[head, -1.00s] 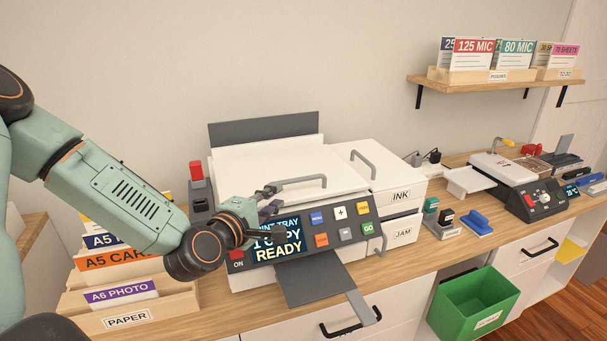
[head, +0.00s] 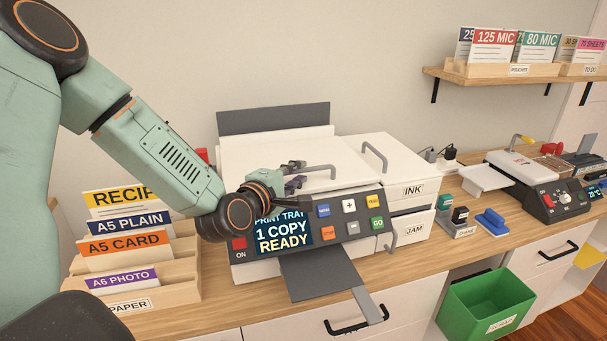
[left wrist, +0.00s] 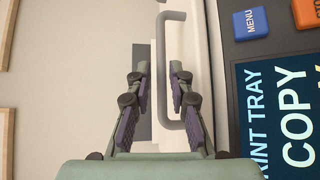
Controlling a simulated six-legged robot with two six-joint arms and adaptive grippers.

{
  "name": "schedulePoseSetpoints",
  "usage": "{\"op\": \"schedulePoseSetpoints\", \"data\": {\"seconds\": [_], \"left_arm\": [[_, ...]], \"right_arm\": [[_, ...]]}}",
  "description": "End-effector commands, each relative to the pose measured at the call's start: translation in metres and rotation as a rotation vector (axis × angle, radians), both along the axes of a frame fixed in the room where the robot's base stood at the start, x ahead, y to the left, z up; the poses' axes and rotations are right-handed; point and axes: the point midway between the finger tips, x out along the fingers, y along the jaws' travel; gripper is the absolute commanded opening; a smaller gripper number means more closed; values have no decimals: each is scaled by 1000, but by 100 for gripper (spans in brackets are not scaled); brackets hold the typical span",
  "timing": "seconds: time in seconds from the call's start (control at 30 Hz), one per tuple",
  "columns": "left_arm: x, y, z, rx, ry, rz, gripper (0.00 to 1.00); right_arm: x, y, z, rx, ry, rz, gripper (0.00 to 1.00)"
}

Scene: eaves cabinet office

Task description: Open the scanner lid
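The scanner lid (head: 265,158) is a white flat cover on top of the printer, lying shut. Its grey bar handle (head: 321,168) stands at the lid's front edge. My left gripper (head: 300,172) is at the left end of the handle, above the control panel. In the left wrist view, the gripper (left wrist: 158,70) is open, with dark purple pads. The handle (left wrist: 161,75) runs between its two fingertips in that picture. I see no closed grip, and cannot tell how deep the bar lies between the fingers. My right gripper is not in view.
The control panel (head: 345,228) with its lit screen is just below the gripper. A paper sorter (head: 185,270) stands at the left, under my arm. The INK and JAM drawers (head: 409,190) are at the printer's right. A green bin (head: 462,312) is lower right.

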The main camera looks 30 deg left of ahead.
Motion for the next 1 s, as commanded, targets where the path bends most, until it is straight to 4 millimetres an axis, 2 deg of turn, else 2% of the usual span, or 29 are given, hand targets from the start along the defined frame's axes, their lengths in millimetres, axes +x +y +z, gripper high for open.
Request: {"op": "schedulePoseSetpoints", "data": {"seconds": [0.1,0.3,0.63,0.9,1.0], "left_arm": [[14,1,-3,8,1,-3,20],[29,1,-4,4,0,-2,20],[32,2,-4,1,0,-1,20],[32,2,-4,1,1,-1,0],[32,1,-4,1,2,-2,0]], "right_arm": [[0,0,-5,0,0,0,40],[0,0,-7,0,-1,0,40],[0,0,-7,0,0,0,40],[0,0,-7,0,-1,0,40],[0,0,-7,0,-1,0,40]]}}
